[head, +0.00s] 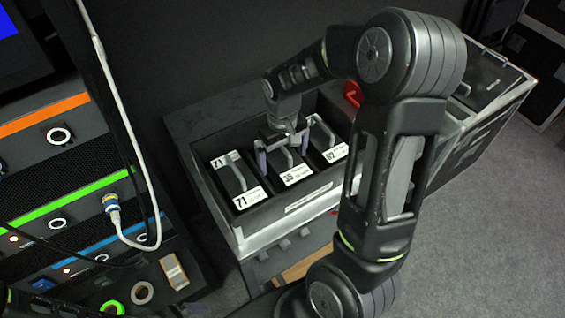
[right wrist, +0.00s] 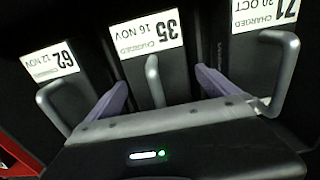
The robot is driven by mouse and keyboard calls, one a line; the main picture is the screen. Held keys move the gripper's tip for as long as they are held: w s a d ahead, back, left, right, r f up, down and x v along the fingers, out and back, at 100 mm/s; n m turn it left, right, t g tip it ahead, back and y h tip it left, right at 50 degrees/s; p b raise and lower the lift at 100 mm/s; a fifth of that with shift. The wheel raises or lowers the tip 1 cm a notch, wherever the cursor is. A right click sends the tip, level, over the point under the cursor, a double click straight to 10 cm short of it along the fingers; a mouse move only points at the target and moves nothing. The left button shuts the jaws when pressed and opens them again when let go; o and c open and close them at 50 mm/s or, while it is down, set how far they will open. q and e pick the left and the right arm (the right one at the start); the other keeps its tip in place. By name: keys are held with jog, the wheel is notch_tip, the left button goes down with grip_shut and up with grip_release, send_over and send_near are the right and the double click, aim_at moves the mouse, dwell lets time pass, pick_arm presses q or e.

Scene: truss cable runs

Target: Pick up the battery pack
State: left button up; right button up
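Three dark battery packs stand side by side in an open case (head: 290,217). They have grey loop handles and white labels: pack 71 (head: 233,178) at left, pack 35 (head: 291,178) in the middle, pack 62 (head: 325,146) at right. In the right wrist view, pack 35 (right wrist: 140,70) is central, labelled charged, with pack 62 (right wrist: 52,82) at left and pack 71 (right wrist: 250,50) at right. My right gripper (head: 283,149) is over pack 35, its purple fingers apart on both sides of the handle (right wrist: 153,80). No grip on the handle shows.
An equipment rack (head: 60,165) with orange, green and blue strips stands at left. A white cable (head: 118,110) hangs before it, near a blue connector (head: 112,203). Tape rolls (head: 142,292) lie at lower left. Another case (head: 485,85) stands at right. Grey floor (head: 490,230) is clear.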

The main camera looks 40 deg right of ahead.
jog(key=shift+w, duration=0.1)
grip_shut()
dwell(0.8)
